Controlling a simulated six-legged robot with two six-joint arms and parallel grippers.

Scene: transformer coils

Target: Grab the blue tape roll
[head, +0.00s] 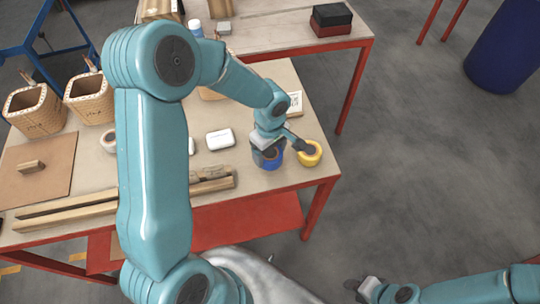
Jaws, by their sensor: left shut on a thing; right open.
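The blue tape roll (270,161) is at the right front part of the wooden table, partly hidden by my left gripper. My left gripper (284,150) is over it and shut on it. I cannot tell whether the roll still touches the table. A yellow tape roll (309,153) is just to the right, close to the gripper's fingers. My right gripper (364,288) is low at the bottom of the view, open and empty, away from the table.
Wooden bars (70,214) lie along the table's front edge. A white box (220,139) sits left of the blue roll. Coils (35,110) stand at the left, behind a brown board (38,170). A second table (270,32) is behind. A blue barrel (505,45) stands at the right on open floor.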

